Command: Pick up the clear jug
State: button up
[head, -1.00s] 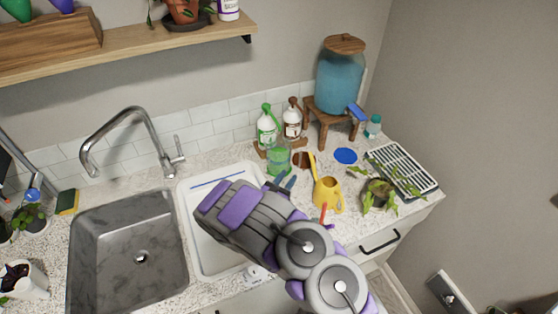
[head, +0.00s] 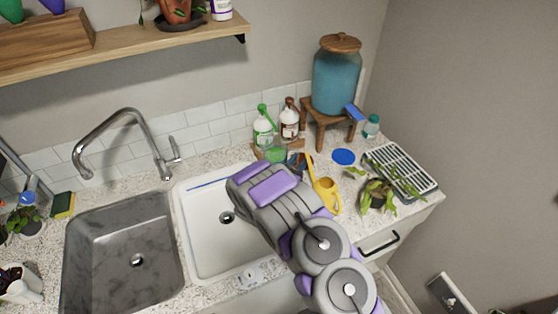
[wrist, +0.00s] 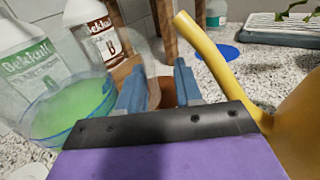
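The clear jug (head: 276,153) holds green liquid and stands on the counter in front of two pump bottles, partly hidden by my arm in the head view. In the wrist view the jug (wrist: 70,112) is close on the left, its lower part cut off by my gripper. My gripper (wrist: 158,88) has its two blue fingers apart with nothing between them. The fingers are to the right of the jug, not around it. A brown object shows beyond the gap between them.
A yellow watering can (head: 327,194) stands close on the right, its spout (wrist: 208,58) beside my fingers. The green-labelled bottle (wrist: 25,60) and brown bottle (wrist: 97,35) stand behind the jug. A wooden stand (head: 322,112) bears a blue dispenser (head: 337,80). The white sink (head: 208,235) lies left.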

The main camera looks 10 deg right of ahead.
jog(key=shift+a, duration=0.55)
jog(key=c, duration=0.6)
jog(key=shift+d, duration=0.15)
grip_shut()
jog(key=shift+d, duration=0.2)
jog(key=shift+a, duration=0.15)
